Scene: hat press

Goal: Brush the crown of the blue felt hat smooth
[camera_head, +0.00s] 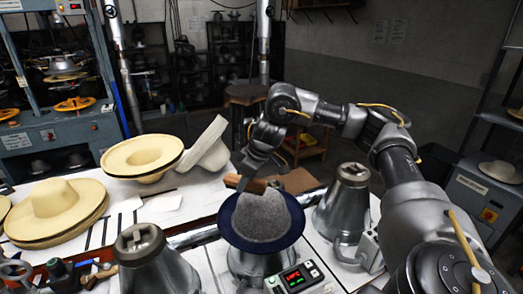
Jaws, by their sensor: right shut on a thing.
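The felt hat (262,218) sits crown up on a metal block at the middle front. Its brim is dark blue and its rounded crown looks speckled grey. My right gripper (250,178) reaches in from the right and is shut on a wooden brush (246,185). The brush is at the far left edge of the crown. I cannot tell whether its bristles touch the felt. My left gripper is not in view.
Metal hat blocks stand at left (150,262) and right (343,205). Cream hats (62,205) lie on the white table (190,195) at left. A blue press (60,130) stands behind.

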